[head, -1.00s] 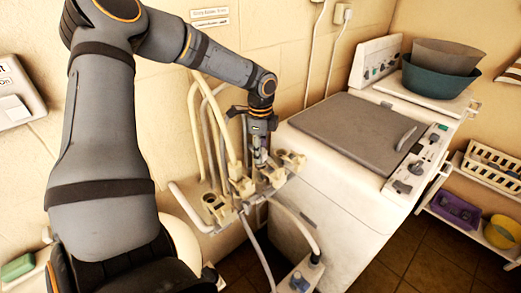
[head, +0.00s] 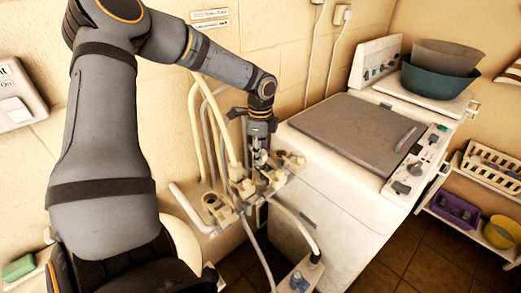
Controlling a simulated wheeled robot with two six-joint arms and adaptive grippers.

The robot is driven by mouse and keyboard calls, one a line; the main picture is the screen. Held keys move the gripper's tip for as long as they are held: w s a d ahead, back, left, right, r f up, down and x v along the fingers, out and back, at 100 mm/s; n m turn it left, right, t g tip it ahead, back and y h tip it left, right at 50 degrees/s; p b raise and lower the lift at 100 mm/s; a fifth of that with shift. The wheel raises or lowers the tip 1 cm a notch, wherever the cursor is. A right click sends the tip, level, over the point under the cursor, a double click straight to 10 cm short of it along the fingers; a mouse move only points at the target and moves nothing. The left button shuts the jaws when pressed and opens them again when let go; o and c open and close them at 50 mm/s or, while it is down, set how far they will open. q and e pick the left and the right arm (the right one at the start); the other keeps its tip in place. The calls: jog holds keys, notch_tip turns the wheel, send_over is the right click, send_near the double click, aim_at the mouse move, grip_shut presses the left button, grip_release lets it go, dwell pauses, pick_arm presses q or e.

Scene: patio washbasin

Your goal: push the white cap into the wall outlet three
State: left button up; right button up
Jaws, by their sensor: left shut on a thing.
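My left gripper (head: 261,160) points down over the row of cream outlets on the pipe rack by the wall. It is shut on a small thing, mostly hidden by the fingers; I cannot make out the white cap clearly. The outlets sit close together: an open round one (head: 215,204) at the left, one with a hose (head: 241,186) beside it, and one at the right end (head: 293,160). The outlet under the gripper is partly hidden, and I cannot tell whether the held thing touches it. My right gripper is not in view.
A white washing machine (head: 335,205) with a grey lid (head: 357,135) stands close to the right of the rack. Hoses (head: 200,125) rise behind the outlets. A shelf with a purple basket (head: 456,211) and a yellow bowl (head: 503,231) is at the far right.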

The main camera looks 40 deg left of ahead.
pick_arm(q)
jog(key=shift+f+b, duration=0.35)
jog(key=shift+f, duration=0.25)
jog(key=o, duration=0.8)
notch_tip(320, 180, up, 11)
jog(key=p, duration=1)
jog(key=shift+r, duration=0.1)
